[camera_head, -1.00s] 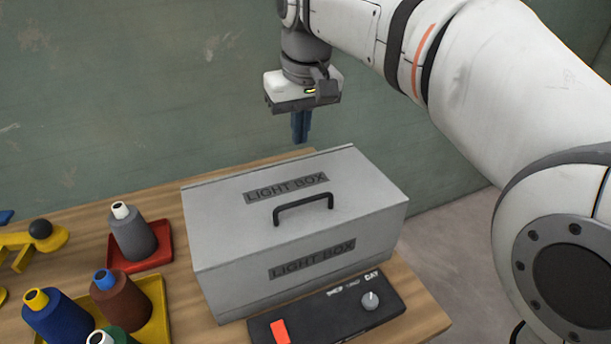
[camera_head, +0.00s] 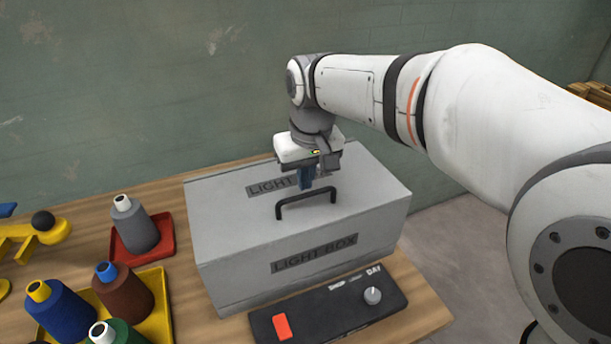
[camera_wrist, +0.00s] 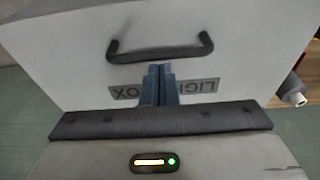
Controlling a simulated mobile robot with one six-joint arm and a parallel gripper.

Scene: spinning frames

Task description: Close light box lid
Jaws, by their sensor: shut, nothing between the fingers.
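The grey light box (camera_head: 235,285) stands on the wooden table with its lid (camera_head: 225,215) down flat on top. A black handle (camera_head: 305,196) stands up from the lid, and a dark "LIGHT BOX" label lies behind it. My gripper (camera_head: 306,186) points down over the lid, just behind the handle, its blue fingers shut and empty. In the wrist view the fingertips (camera_wrist: 160,68) sit beside the handle (camera_wrist: 160,53), over the label. I cannot tell whether they touch the lid.
A black control panel (camera_head: 330,308) with a red switch and a knob lies in front of the box. Thread cones stand in a red tray (camera_head: 166,232) and a yellow tray (camera_head: 158,320) on the left. A green wall rises behind.

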